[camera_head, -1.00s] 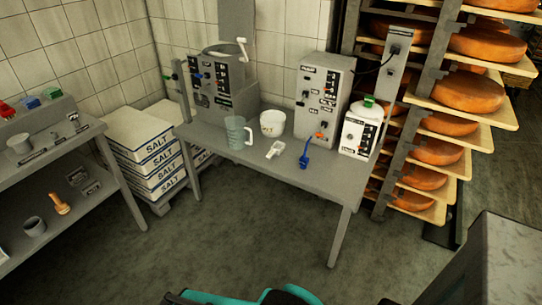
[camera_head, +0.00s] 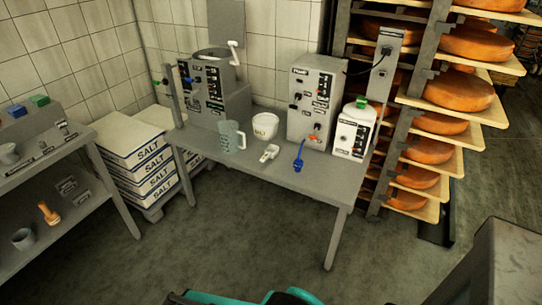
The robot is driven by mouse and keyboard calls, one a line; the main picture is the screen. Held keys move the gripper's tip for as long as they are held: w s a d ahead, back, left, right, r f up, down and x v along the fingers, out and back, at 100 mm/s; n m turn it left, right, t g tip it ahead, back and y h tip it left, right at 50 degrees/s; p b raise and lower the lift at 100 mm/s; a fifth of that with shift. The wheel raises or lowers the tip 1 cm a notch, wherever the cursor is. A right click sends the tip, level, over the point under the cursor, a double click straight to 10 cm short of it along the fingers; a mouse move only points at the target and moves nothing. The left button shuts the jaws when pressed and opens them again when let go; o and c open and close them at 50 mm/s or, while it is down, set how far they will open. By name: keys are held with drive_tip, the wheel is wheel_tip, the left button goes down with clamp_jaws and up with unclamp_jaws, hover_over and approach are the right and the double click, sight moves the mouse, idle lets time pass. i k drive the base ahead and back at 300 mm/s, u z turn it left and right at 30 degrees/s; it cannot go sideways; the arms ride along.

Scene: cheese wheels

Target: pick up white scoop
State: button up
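The white scoop (camera_head: 269,153) lies on the grey table (camera_head: 312,184), near the middle of its top. A pale measuring jug (camera_head: 232,136) stands to its left, and a white tub (camera_head: 265,126) stands just behind it. A blue utensil (camera_head: 299,158) lies to its right, apart from it. A teal and dark part of my own body shows at the bottom edge. My gripper's fingers cannot be made out in this view.
Grey machines (camera_head: 312,99) and a white device with a green top (camera_head: 355,130) stand along the table's back. Stacked salt boxes (camera_head: 143,153) are left of the table. A grey shelf unit (camera_head: 90,185) is at far left, a cheese rack (camera_head: 425,125) at right. The floor in front is clear.

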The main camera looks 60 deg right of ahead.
sight(271, 151)
drive_tip(key=i, duration=0.9)
drive_tip(key=u, duration=0.05)
